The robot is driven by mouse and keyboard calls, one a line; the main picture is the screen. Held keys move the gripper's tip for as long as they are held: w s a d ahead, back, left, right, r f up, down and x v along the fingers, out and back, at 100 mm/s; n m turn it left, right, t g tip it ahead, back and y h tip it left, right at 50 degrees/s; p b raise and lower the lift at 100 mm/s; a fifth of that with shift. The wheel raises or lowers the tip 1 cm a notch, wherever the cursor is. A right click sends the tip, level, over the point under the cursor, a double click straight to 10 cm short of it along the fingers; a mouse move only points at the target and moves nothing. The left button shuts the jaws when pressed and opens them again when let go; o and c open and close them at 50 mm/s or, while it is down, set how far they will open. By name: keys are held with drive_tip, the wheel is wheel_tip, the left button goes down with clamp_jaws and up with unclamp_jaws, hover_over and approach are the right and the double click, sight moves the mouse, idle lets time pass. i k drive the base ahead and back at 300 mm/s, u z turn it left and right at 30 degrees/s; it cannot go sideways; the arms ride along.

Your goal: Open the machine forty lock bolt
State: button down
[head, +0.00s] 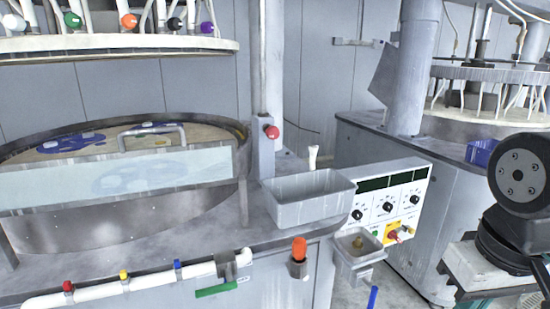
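I see no machine number and cannot tell which part, if any, is the lock bolt. A polishing machine stands at the left, with a round metal rim (120,220) around its platen and a clear guard (120,178) in front. A post (266,150) beside it carries a red knob (272,132). A green-handled valve (215,289) and an orange cap (299,248) are at its front edge. A second machine (390,190) stands behind at the right. My gripper is not in view; a dark arm joint of mine shows at the right edge.
A grey bin (308,199) sits on the left machine's top. A control panel (385,203) with dials stands beside it, with a small metal tray (358,250) in front. White pipe (130,286) runs along the front. Some floor shows between the machines.

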sight(411, 231)
drive_tip(key=z, duration=0.45)
drive_tip(key=k, duration=0.5)
drive_tip(key=z, duration=0.55)
drive_tip(key=i, duration=1.05)
drive_tip(key=u, duration=0.95)
